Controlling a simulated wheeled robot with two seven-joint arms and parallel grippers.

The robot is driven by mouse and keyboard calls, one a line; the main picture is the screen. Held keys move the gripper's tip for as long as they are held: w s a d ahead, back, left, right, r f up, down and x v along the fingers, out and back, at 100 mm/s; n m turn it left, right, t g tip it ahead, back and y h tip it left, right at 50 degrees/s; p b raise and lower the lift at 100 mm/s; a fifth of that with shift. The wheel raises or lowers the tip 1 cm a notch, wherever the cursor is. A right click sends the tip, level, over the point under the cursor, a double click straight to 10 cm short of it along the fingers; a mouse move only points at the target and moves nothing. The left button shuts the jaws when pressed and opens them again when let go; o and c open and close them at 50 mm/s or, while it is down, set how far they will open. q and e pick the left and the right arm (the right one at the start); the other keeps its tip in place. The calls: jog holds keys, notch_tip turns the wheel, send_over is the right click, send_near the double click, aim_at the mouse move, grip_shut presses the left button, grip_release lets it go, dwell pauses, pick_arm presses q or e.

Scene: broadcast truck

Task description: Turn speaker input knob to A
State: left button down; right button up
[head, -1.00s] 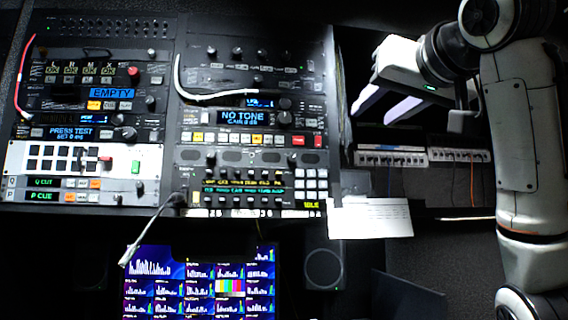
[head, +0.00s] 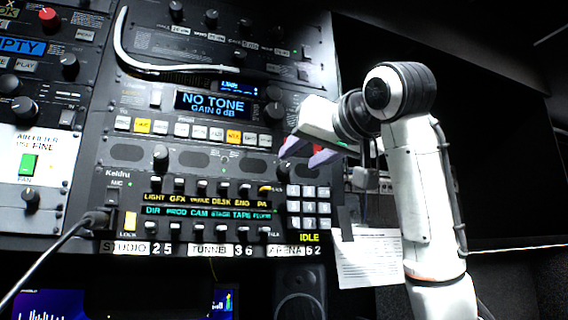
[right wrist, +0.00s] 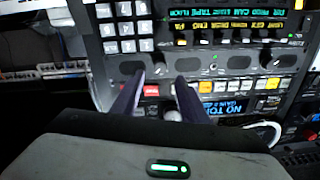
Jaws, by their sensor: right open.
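No label in view reads clearly as a speaker input, so I cannot tell which knob is that one. A dark round knob (head: 275,112) sits right of the blue NO TONE display (head: 213,104). In the right wrist view a pale knob (right wrist: 172,115) shows between the fingers, partly hidden by the gripper body. My right gripper (head: 305,152) is open and empty, in front of the rack's right part, below and right of the NO TONE knob. Its two fingers (right wrist: 157,95) stand apart. My left gripper is out of view.
A grey keypad (head: 308,207) and a hanging paper sheet (head: 368,258) are below my right gripper. A speaker (head: 299,292) stands below.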

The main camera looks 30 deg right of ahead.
aim_at(285, 167)
jog(key=p+x, duration=0.1)
jog(key=x, duration=0.5)
jog(key=shift+p, duration=0.3)
jog(key=shift+w, duration=0.6)
grip_shut()
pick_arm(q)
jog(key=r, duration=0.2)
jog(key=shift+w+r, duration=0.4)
